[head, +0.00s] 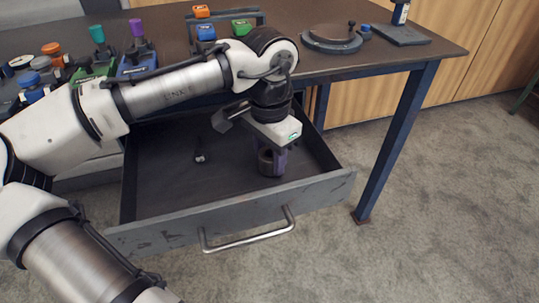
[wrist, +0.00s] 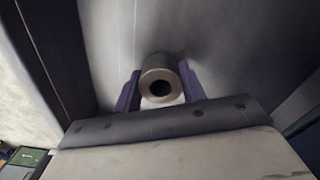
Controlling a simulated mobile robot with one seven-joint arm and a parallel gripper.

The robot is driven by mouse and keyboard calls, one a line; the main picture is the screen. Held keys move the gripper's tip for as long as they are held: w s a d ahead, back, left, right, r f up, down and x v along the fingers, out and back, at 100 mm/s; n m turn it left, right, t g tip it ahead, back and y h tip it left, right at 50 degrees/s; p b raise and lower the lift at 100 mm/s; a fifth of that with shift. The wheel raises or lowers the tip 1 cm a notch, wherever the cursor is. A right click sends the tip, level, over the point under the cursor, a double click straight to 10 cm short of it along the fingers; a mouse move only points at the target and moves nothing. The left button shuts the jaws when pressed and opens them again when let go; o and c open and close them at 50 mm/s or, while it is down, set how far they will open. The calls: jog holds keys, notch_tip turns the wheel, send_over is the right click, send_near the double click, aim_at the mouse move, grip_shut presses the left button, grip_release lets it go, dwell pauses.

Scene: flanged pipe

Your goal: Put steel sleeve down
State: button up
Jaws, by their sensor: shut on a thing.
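The steel sleeve (wrist: 160,67) is a short, pale metal tube with a dark round hole facing the wrist camera. My gripper (head: 272,162) points down into the open drawer (head: 322,186), toward its right side. In the wrist view its two purple fingers stand on either side of the sleeve, shut on it. In the head view the fingers and my wrist mostly hide the sleeve. The grey drawer floor lies beyond the sleeve. I cannot tell whether the sleeve touches that floor.
The drawer's front has a metal handle (head: 247,237). The drawer's left floor is mostly clear.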

jog(key=shift+f, duration=0.2)
jog(key=o, duration=1.3)
jog(key=shift+r, duration=0.1)
notch_tip(320, 180, up, 12)
jog(key=p, duration=0.3)
jog(key=shift+r, duration=0.2)
